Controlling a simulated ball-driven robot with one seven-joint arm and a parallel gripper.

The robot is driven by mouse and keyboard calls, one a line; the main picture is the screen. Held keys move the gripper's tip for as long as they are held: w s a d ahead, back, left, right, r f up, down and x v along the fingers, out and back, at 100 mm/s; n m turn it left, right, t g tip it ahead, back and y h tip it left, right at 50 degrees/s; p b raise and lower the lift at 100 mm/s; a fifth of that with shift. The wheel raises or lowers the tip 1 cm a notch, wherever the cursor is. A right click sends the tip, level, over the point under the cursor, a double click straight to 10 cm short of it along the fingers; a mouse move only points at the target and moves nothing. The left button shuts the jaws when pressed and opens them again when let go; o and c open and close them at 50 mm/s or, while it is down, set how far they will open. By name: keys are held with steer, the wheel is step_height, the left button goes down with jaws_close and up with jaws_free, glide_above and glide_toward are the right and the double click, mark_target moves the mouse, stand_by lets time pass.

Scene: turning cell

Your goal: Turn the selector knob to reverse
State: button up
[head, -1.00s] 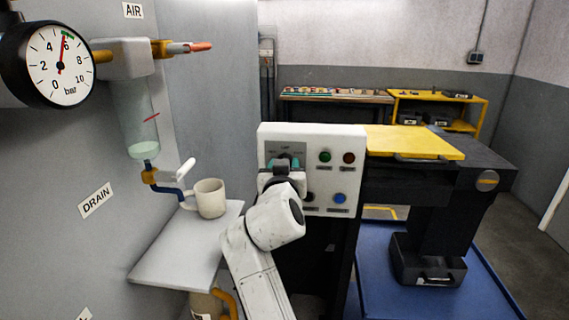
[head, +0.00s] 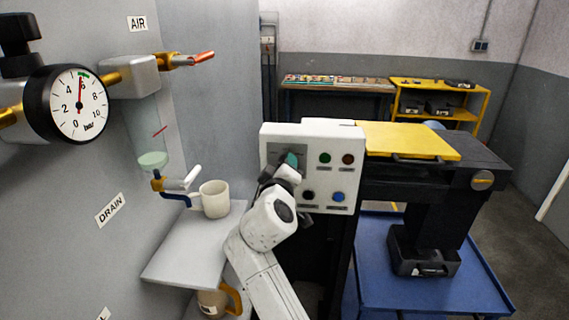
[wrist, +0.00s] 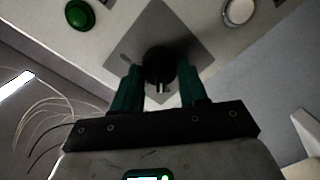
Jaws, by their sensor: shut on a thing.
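The selector knob (wrist: 160,62) is black and round, on a grey square plate (wrist: 205,42) of the white control panel (head: 348,135). In the wrist view it sits between the two teal fingers of my gripper (wrist: 161,74), which is shut on it. A small pale mark shows on the knob's near side. The plate looks turned relative to my gripper. In the head view my gripper (head: 290,163) is tilted at the panel's upper left and hides the knob and much of its plate. I cannot read the position labels.
Green (head: 325,158) and dark red (head: 348,160) buttons sit right of the knob, with black (head: 308,195) and blue (head: 338,197) ones below. A yellow plate (head: 408,140) lies right of the panel.

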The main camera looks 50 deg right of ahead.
steer(key=shift+n, duration=0.7)
steer(key=shift+a+p, duration=0.1)
steer(key=shift+p, duration=0.2)
steer(key=shift+f, duration=0.1)
steer(key=o, duration=1.1)
steer(key=shift+c, duration=0.2)
steer(key=f+b+v, duration=0.1)
steer(key=b+v, duration=0.1)
steer(key=v, duration=0.8)
steer(key=shift+a+r, duration=0.35)
steer(key=shift+r, duration=0.15)
steer(key=shift+s, duration=0.15)
